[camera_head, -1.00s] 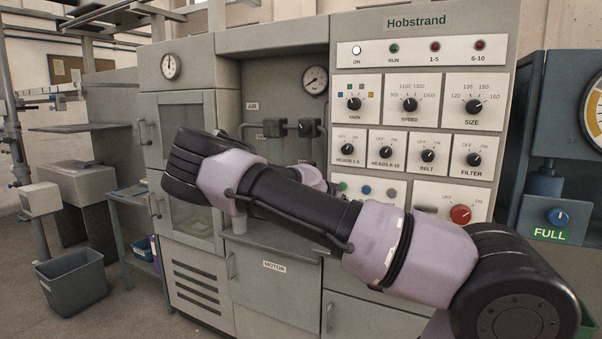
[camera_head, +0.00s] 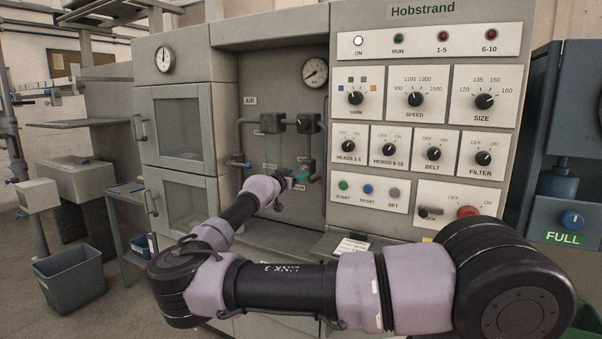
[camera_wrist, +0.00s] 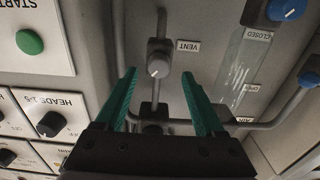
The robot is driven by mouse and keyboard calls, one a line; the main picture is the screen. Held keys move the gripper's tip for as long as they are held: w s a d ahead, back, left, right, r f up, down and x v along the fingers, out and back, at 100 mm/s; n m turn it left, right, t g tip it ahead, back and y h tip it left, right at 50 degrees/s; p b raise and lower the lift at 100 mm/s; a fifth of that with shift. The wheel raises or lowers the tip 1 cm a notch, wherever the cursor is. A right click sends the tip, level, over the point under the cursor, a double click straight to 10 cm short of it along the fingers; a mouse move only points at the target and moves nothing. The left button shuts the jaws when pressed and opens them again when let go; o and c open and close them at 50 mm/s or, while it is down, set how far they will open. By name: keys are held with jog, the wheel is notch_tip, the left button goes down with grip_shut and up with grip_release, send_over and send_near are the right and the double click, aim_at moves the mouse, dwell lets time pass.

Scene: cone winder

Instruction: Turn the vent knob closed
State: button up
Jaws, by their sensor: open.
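The vent knob (camera_wrist: 158,68) is a small round grey knob on a dark valve block, beside the VENT label (camera_wrist: 188,45) in the wrist view. I cannot make out clearly which way it points. My gripper (camera_wrist: 159,73) is open, with its two teal fingers on either side of the knob in that view. I see no contact, and how far the knob lies from the fingertips is hard to tell. In the head view my gripper (camera_head: 302,174) reaches into the recess under the pressure gauge, and the knob cannot be made out there.
Pipes and two upper valve blocks (camera_head: 272,123) sit in the recess. Blue-handled valves (camera_wrist: 287,8) are at the right of the wrist view, by a clear tube (camera_wrist: 244,68). The control panel with the green start button (camera_wrist: 30,42) is close on the left.

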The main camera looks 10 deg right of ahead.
aim_at(302, 171)
jog(key=shift+x, duration=2.15)
grip_shut()
